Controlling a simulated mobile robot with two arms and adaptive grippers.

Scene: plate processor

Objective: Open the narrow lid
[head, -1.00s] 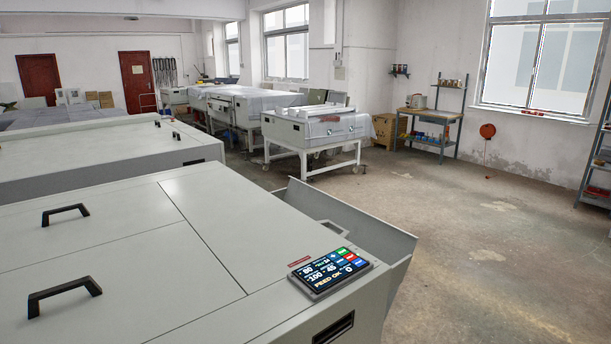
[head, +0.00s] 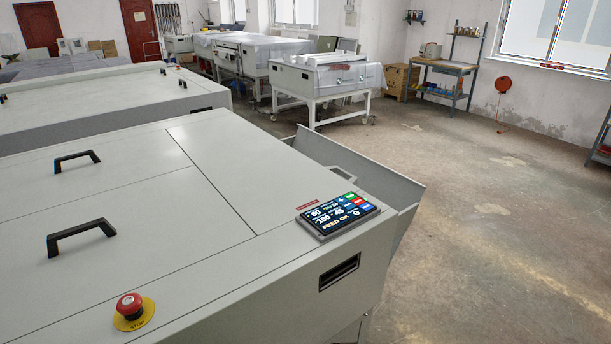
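The plate processor (head: 130,190) fills the left and middle of the head view, with flat pale-grey top panels. A seam runs across its top, and the narrower panel (head: 235,165) lies to the right of it. This panel looks flat and shut. A pale handle (head: 342,173) stands by its right end, next to the sloping tray (head: 375,175). Two black handles (head: 77,161) (head: 82,236) sit on the wider panels at left. Neither of my grippers shows.
A red stop button (head: 131,307) on a yellow base is at the near edge. Another machine (head: 100,103) stands behind. The concrete floor (head: 490,230) at right is clear.

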